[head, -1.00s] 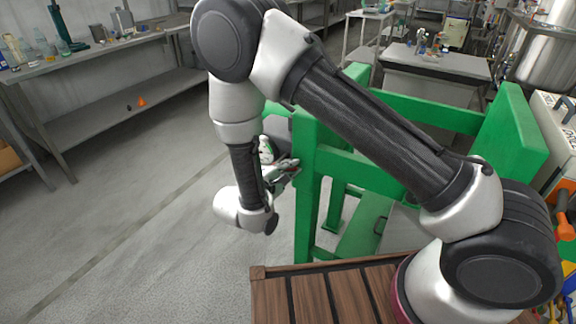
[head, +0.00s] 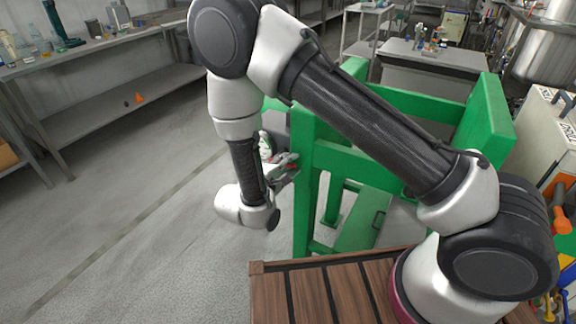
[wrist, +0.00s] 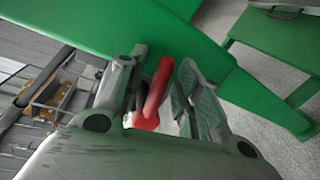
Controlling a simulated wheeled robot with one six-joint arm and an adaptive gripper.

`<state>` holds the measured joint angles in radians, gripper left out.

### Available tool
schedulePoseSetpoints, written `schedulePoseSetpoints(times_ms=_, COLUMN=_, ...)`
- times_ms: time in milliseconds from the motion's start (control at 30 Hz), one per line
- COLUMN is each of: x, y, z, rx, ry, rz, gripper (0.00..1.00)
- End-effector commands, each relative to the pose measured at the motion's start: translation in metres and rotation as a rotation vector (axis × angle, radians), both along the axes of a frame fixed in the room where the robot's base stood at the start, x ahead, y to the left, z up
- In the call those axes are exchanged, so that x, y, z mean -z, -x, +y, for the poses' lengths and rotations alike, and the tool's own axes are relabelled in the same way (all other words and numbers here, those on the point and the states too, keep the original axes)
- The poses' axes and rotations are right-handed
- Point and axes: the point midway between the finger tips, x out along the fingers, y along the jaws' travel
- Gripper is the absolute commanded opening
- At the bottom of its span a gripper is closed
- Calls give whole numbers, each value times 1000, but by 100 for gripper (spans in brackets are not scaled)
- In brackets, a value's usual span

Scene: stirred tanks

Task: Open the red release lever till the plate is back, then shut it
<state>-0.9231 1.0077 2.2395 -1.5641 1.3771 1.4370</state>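The lever is largely hidden there. I cannot pick out the plate with certainty in either view.
A long grey bench (head: 110,48) with bottles stands at the left, with a small orange cone (head: 139,97) on its lower shelf. Open grey floor (head: 140,200) lies left of the green frame. Steel tanks (head: 550,50) and a white cabinet (head: 535,125) stand at the right.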

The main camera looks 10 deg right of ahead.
Motion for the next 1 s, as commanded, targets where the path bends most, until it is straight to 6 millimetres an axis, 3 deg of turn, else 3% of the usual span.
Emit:
schedulePoseSetpoints(times_ms=367, x=-2, y=6, z=7, rx=-2, ry=-1, rz=-1, gripper=35)
schedulePoseSetpoints(times_ms=800, x=-19, y=76, z=62, rx=-4, ry=-1, rz=-2, gripper=35)
schedulePoseSetpoints(times_ms=1000, x=-23, y=90, z=73, rx=-1, ry=-2, rz=-1, gripper=35)
